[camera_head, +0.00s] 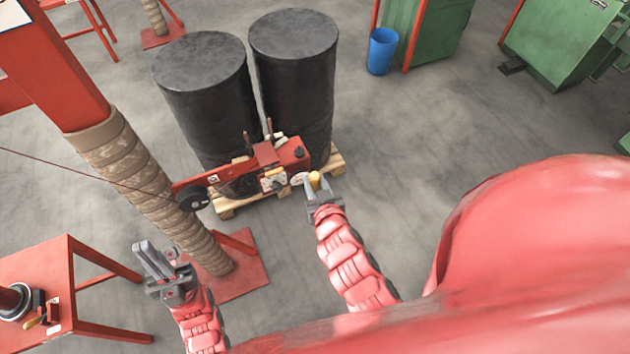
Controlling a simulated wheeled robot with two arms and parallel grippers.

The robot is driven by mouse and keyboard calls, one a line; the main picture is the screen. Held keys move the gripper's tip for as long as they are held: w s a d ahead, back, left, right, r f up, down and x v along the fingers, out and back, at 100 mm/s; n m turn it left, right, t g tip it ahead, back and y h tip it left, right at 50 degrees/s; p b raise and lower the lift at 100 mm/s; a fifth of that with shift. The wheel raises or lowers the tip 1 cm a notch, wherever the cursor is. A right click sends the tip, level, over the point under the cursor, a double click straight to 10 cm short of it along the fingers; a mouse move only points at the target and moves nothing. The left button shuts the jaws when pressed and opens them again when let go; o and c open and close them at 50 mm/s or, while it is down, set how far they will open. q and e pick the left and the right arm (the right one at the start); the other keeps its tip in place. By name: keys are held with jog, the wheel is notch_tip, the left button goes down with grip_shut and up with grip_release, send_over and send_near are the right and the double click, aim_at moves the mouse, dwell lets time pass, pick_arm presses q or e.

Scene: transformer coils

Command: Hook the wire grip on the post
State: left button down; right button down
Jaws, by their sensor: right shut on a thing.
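A red tool with a black wheel at its left end (265,158), which seems to be the wire grip, is in front of the two black drums. A thin wire runs from its wheel off to the left edge. The post (128,158) is red above and wrapped in tan bands below. The tool's left end overlaps the post's right side in the picture; I cannot tell if they touch. My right gripper (318,188) is shut on a yellowish handle at the tool's right end. My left gripper (157,258) is empty, below and left of the tool; its jaw gap is unclear.
Two black drums (297,70) stand on a wooden pallet (337,163) behind the tool. A red table (45,262) with a spool is at lower left. A blue bin (382,50) and green machines (555,40) stand at the back. The grey floor between is clear.

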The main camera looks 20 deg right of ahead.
jog(key=shift+r+n+y+p, duration=0.3)
jog(key=shift+n+y+p, duration=0.6)
jog(key=shift+p, duration=3.3)
jog(key=shift+f+p, duration=0.25)
jog(key=shift+p, duration=0.1)
jog(key=shift+f, duration=0.15)
jog(key=shift+n+b, duration=0.3)
jog(key=shift+b, duration=0.05)
